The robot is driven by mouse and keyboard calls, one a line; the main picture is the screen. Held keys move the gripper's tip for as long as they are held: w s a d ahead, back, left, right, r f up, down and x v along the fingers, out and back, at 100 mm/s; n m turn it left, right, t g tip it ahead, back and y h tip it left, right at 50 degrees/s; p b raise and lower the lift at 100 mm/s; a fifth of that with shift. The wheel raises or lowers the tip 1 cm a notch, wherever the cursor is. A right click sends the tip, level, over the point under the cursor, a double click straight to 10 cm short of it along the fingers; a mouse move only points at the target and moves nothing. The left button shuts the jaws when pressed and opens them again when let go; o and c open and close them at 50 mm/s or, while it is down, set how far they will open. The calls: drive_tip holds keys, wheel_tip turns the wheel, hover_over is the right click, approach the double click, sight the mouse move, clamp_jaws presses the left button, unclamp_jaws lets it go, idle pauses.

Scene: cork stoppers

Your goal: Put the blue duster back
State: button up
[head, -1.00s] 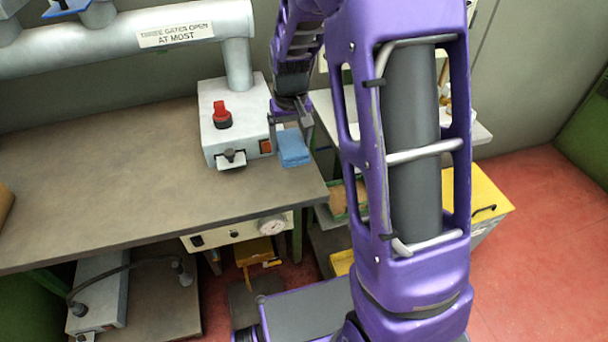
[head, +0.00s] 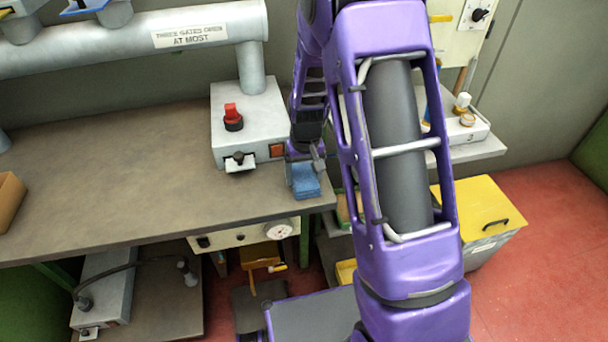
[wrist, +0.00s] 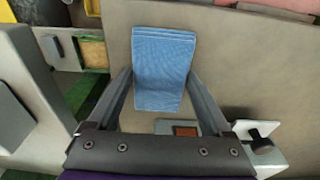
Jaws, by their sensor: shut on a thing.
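The blue duster (head: 306,186) is a folded blue cloth at the right end of the grey-brown bench, beside the grey box with the red knob. My gripper (head: 304,163) is at the duster's back edge, pointing down from above. In the wrist view the duster (wrist: 163,58) lies between the two fingers (wrist: 160,100), which touch its near sides. The gripper is shut on it. I cannot tell whether the duster rests on the bench or is just above it.
The grey box (head: 247,120) with a red knob (head: 233,118) stands just left of my gripper. The bench (head: 120,180) is clear to the left, with a tan container (head: 10,200) at its far left. A yellow-lidded bin (head: 475,215) stands on the red floor at right.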

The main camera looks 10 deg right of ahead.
sight(305, 181)
drive_tip(key=shift+f, duration=0.2)
drive_tip(key=o, duration=1.1)
drive_tip(key=shift+r, duration=0.1)
drive_tip(key=r, duration=0.4)
drive_tip(key=s+r, duration=0.1)
drive_tip(key=r, duration=0.3)
drive_tip(key=r+p, duration=0.1)
drive_tip(key=r, duration=0.3)
drive_tip(key=shift+s+r, duration=0.1)
drive_tip(key=shift+s, duration=0.15)
